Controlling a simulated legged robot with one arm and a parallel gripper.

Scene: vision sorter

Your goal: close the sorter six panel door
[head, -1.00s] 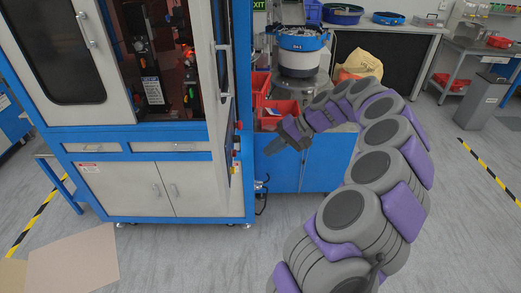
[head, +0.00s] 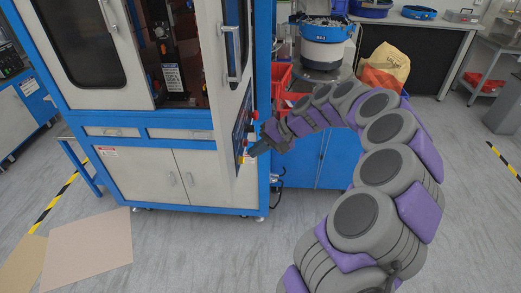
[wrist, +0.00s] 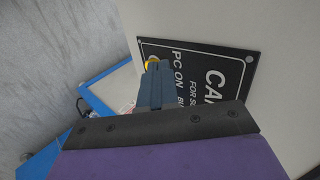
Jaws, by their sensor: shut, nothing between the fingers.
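The sorter (head: 195,158) is a blue and white cabinet on the left in the head view. Its pale door panel (head: 228,112), with a long vertical handle (head: 238,48), stands open at the right of the opening, so the dark interior (head: 176,70) shows. My gripper (head: 256,150) is shut and empty, beside the lower right part of this panel. In the wrist view the gripper (wrist: 156,75) points at a pale panel (wrist: 200,18) with a black sign (wrist: 215,75), and its tips overlap the sign's edge. I cannot tell whether they touch.
A second windowed door (head: 80,45) at the left appears shut. Lower cabinet doors (head: 160,178) are shut. Red bins (head: 281,75) and a round feeder (head: 322,45) stand behind my arm. A flat cardboard sheet (head: 90,250) lies on the floor.

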